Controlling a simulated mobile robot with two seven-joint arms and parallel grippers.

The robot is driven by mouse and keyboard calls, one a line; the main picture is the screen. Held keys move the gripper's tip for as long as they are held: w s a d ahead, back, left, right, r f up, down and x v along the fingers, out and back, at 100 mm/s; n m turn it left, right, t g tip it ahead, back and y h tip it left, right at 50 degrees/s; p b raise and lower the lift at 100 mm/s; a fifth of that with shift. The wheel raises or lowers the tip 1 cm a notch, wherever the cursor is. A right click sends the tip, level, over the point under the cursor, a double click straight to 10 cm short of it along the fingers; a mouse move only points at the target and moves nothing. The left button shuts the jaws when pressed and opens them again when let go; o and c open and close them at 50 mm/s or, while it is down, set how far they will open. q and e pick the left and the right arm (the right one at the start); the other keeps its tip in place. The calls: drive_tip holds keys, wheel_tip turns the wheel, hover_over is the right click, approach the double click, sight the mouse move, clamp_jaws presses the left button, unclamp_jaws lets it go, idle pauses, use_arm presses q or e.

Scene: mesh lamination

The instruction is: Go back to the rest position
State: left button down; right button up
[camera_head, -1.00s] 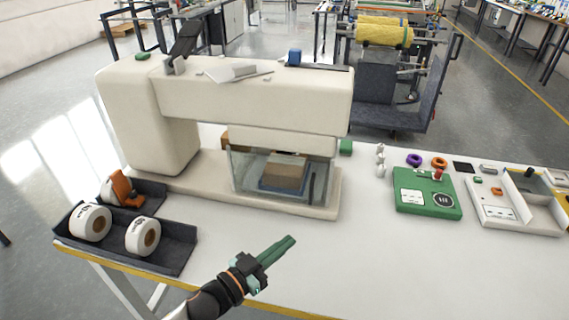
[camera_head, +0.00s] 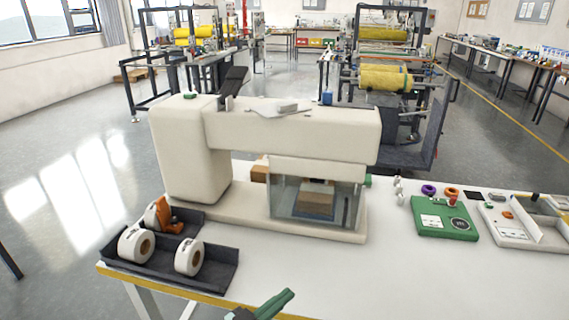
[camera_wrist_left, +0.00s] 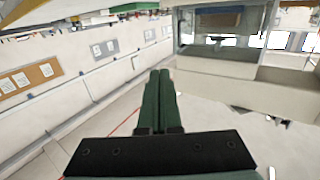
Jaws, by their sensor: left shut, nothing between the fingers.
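My left gripper (camera_head: 277,303) shows at the bottom edge of the head view, in front of the table's front edge area. Its green fingers are together with nothing between them. In the left wrist view the two green fingers (camera_wrist_left: 158,100) lie side by side, shut and empty. The white press machine (camera_head: 290,128) stands on the table beyond the gripper, apart from it. Its clear-walled chamber (camera_head: 340,206) holds a brown block (camera_head: 316,200). My right gripper is not in view.
A dark tray (camera_head: 212,272) with white tape rolls (camera_head: 190,256) is at the table's left. A green control box (camera_head: 442,219) and a white sectioned tray (camera_head: 515,236) are at the right. The table's front middle (camera_head: 390,280) is clear.

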use_arm(q)
drive_tip(key=s+a+f+n+g+y, duration=0.1)
drive_tip(key=s+a+f+n+y, duration=0.2)
drive_tip(key=s+a+f+y, duration=0.2)
drive_tip(key=s+a+f+n+g+y, duration=0.2)
drive_tip(key=s+a+f+n+y, duration=0.2)
drive_tip(key=s+a+f, duration=0.7)
drive_tip(key=s+f+y, duration=0.1)
drive_tip(key=s, duration=0.3)
drive_tip(key=shift+s+f, duration=0.3)
drive_tip(key=shift+s, duration=0.05)
